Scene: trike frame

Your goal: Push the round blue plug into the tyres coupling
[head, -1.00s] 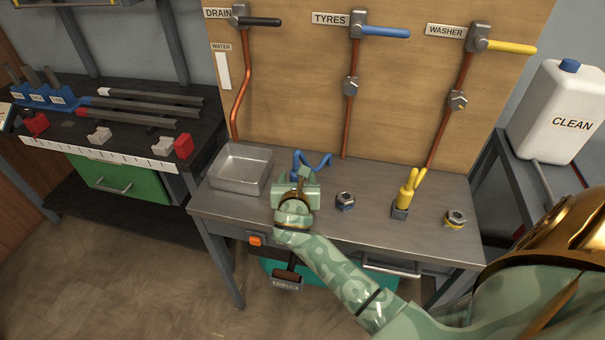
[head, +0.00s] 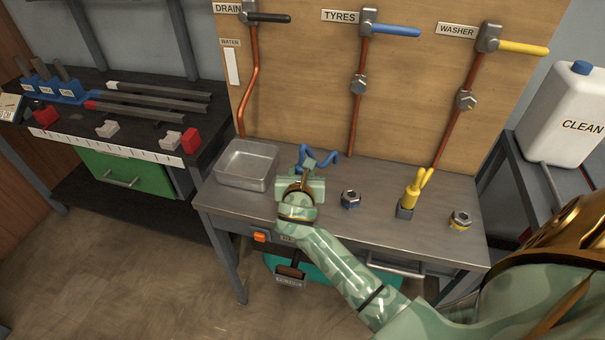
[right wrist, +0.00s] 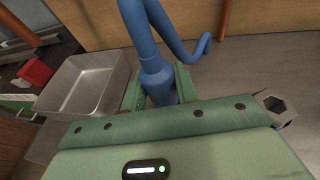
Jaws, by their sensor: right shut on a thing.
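My right gripper (head: 309,180) is over the bench top, left of the tyres coupling. It is shut on the blue plug (right wrist: 158,80), which stands between the fingers in the right wrist view. A blue hose (head: 328,158) curls from the plug's upper end. The plug's lower end is hidden by my gripper. The tyres coupling (head: 350,199), a grey hex fitting with a blue base, sits on the bench apart from the plug. It also shows at the right edge of the right wrist view (right wrist: 278,104). My left gripper is not in view.
A metal tray (head: 247,182) stands left of my gripper. A yellow plug (head: 411,192) stands in a holder right of the coupling, beside a yellow-based hex fitting (head: 460,220). The wooden board (head: 410,100) with pipes and valves rises behind. Bench surface around the coupling is clear.

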